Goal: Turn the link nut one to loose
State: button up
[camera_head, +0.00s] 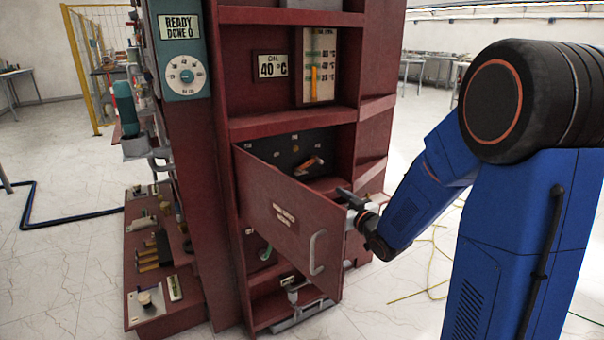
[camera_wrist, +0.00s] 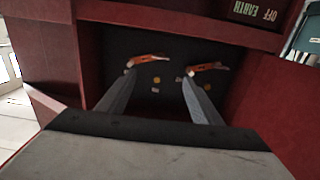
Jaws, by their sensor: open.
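The dark link panel (camera_head: 290,150) sits in a recess of the red cabinet, with one orange link piece (camera_head: 308,164) visible in the head view. In the wrist view two orange link pieces, a left one (camera_wrist: 146,61) and a right one (camera_wrist: 206,68), lie on the dark panel. A small yellow spot, perhaps a nut (camera_wrist: 157,80), shows between my fingers. I cannot tell which part is link nut one. My gripper (camera_wrist: 158,78) is open and empty, its fingers reaching toward the panel. In the head view my gripper (camera_head: 346,198) is at the cabinet's right side, partly behind the door edge.
A red hinged door (camera_head: 290,215) with a pale handle (camera_head: 317,252) stands ajar before the recess. An OFF EARTH sign (camera_wrist: 255,11) is at the top of the wrist view. Red cabinet walls (camera_wrist: 265,105) flank the recess. A yellow cable (camera_head: 432,265) lies on the floor to the right.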

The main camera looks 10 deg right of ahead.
aim_at(300, 173)
jog(key=x, duration=1.7)
jog(key=shift+w+a+r, duration=0.1)
jog(key=shift+w, duration=0.25)
jog(key=c, duration=1.1)
